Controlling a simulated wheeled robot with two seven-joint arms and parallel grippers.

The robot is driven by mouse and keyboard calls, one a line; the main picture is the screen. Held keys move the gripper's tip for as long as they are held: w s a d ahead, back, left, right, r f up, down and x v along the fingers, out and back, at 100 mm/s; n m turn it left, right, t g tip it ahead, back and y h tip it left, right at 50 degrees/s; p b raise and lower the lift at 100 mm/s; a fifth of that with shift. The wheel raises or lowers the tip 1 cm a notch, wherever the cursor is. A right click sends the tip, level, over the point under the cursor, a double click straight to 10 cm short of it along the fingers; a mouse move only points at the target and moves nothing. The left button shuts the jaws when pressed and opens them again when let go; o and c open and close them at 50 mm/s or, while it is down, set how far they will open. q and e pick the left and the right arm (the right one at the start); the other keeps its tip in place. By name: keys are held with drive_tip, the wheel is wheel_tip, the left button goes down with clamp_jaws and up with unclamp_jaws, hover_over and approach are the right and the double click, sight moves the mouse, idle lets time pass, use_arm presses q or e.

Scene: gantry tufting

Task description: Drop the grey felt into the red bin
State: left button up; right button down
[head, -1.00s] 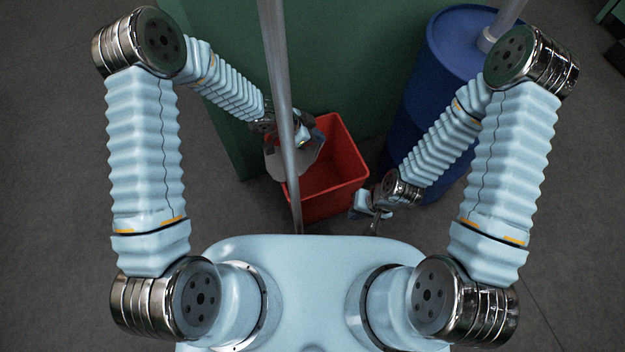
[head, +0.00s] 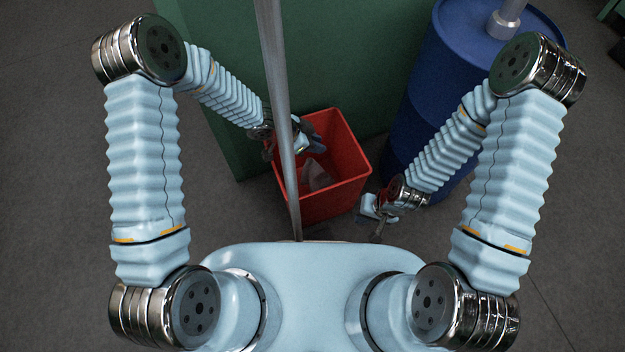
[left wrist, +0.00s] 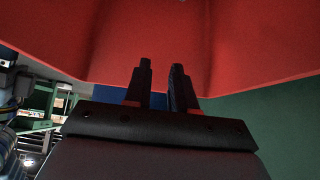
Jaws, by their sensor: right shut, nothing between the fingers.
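The red bin (head: 352,160) stands on the floor. The grey felt (head: 317,177) shows inside it as a small grey-brown shape, apart from my left gripper; I cannot tell if it has come to rest on the bottom. My left gripper (head: 318,145) is over the bin. In the left wrist view its two fingers (left wrist: 161,72) are apart with nothing between them, and the red bin wall (left wrist: 150,35) shows beyond. My right gripper (head: 374,236) is low, in front of the bin's right side, shut and empty.
A grey metal pole (head: 276,90) rises in front of the bin and hides part of its left side. A green cabinet or wall (head: 340,50) stands behind. A blue drum (head: 425,90) stands to the right. The floor at left is clear.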

use_arm(q)
drive_tip(key=shift+o, duration=0.7)
drive_tip(key=o, duration=0.5)
drive_tip(key=shift+o, duration=0.5)
drive_tip(key=o, duration=0.6)
drive_tip(key=r+y+p, duration=0.1)
drive_tip(key=r+p, duration=0.1)
drive_tip(key=p, duration=0.1)
drive_tip(key=a+r+g+y+p, duration=0.1)
drive_tip(key=r+y+p, duration=0.1)
drive_tip(key=p, duration=0.2)
drive_tip(key=a+r+y+p, duration=0.1)
drive_tip(key=p, duration=0.2)
drive_tip(key=shift+s+r+g+p, duration=0.3)
drive_tip(key=shift+s+r, duration=0.1)
use_arm(e)
wheel_tip(320, 180, up, 10)
drive_tip(key=a, duration=0.2)
drive_tip(key=shift+s+a+r, duration=0.2)
drive_tip(key=shift+s, duration=0.25)
use_arm(q)
drive_tip(key=v, duration=1.4)
drive_tip(key=shift+d, duration=0.2)
use_arm(e)
drive_tip(key=shift+r, duration=0.3)
